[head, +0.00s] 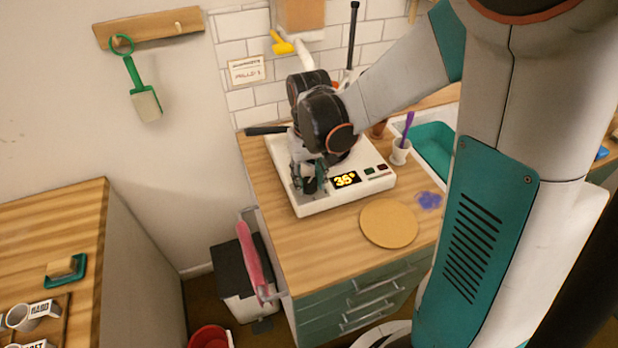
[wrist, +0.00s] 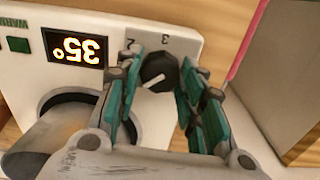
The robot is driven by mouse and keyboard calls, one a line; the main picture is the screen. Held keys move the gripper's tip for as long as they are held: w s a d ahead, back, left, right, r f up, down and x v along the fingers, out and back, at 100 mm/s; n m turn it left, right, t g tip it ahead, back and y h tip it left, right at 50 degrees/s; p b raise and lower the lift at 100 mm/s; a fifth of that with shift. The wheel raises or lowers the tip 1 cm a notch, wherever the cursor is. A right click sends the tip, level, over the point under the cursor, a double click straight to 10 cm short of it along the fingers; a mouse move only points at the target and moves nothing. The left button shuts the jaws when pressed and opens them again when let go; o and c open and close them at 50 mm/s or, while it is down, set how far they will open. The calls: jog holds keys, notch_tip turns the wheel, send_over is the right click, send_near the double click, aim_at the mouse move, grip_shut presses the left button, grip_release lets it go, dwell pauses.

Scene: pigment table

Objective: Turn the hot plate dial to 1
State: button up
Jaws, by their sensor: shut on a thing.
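The white hot plate (head: 318,205) stands on the wooden counter; its display (head: 346,180) reads 35°. The hot plate also shows upside down in the wrist view (wrist: 85,22). Its black dial (wrist: 158,70) has a white pointer line directed to the lower left in that view. The printed 2 and 3 show above the dial; other marks are hidden by the fingers. My gripper (wrist: 160,75) has its teal-padded fingers on both sides of the dial and is shut on it. In the head view my gripper (head: 308,181) is at the plate's front left corner.
A round cork mat (head: 389,223) and a blue smear (head: 429,201) lie right of the hot plate. A white cup (head: 400,152) with a purple tool stands behind. A pink cloth (head: 250,260) hangs at the counter's left side. A metal cylinder (wrist: 48,140) shows in the wrist view.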

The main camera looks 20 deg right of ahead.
aim_at(309, 182)
jog(key=shift+m, duration=1.1)
jog(key=o, duration=1.1)
notch_tip(309, 182, up, 12)
jog(key=shift+s, duration=0.1)
